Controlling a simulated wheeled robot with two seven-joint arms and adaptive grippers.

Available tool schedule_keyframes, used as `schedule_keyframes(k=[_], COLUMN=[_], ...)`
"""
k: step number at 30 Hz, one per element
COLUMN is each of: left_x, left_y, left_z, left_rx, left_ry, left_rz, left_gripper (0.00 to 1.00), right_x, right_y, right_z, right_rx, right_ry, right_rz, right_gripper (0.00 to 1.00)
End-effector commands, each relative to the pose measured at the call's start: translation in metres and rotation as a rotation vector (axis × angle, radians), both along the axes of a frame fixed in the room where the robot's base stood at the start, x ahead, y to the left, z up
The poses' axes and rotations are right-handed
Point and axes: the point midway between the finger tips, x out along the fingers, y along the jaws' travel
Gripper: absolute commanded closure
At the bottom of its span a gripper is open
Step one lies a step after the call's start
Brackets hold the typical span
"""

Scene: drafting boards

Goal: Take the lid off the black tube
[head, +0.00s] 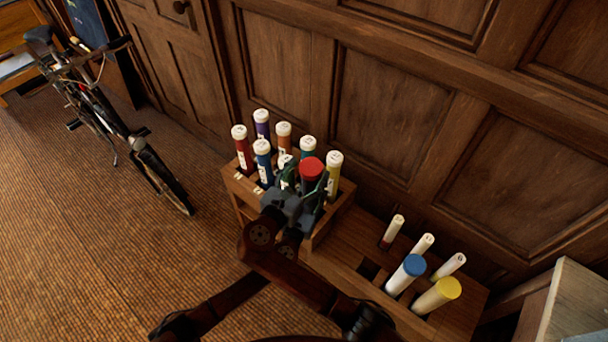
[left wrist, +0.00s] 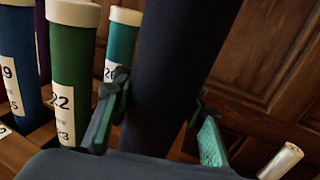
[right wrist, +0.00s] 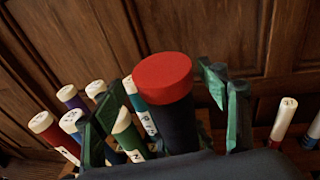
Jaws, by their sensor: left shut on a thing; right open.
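The black tube (left wrist: 180,60) stands between the fingers of my left gripper (left wrist: 160,125), which is shut on its body. The red lid (head: 312,168) is on top of the tube; it also shows in the right wrist view (right wrist: 163,78). My right gripper (head: 306,181) is open at the lid, with one finger on each side of the tube's top end in the right wrist view. I cannot tell if the fingers touch the lid. The tube's lower end is hidden by my grippers, as is most of my left gripper in the head view.
Several white-capped tubes, such as the green one (left wrist: 70,80) and the red one (head: 243,150), crowd close by in a wooden rack (head: 240,197). A lower rack at right holds a blue-lidded tube (head: 405,274), a yellow-lidded tube (head: 437,295) and small rolls. Wood panelling (head: 385,110) rises behind.

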Motion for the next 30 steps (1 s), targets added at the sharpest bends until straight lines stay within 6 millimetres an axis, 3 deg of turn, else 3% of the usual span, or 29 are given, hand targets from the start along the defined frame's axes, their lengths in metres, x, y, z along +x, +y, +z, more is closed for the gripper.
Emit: schedule_keyframes(k=[5, 27, 30], left_x=[0.0001, -0.0011, -0.0013], left_y=[0.0, -0.002, -0.0024], left_z=[0.0005, 0.0008, 0.0009], left_rx=[0.0, 0.002, 0.002], left_ry=[-0.001, -0.003, -0.003], left_rz=[0.0, -0.004, -0.005], left_gripper=[1.0, 1.0, 1.0], right_x=[0.0001, 0.0, -0.0001], right_y=[0.0, 0.0009, -0.001], right_z=[0.0, -0.0002, 0.0], right_rx=[0.0, 0.0, 0.0], right_ry=[0.0, 0.0, 0.0], right_rz=[0.0, 0.002, 0.001], right_gripper=[0.32, 0.83, 0.83])
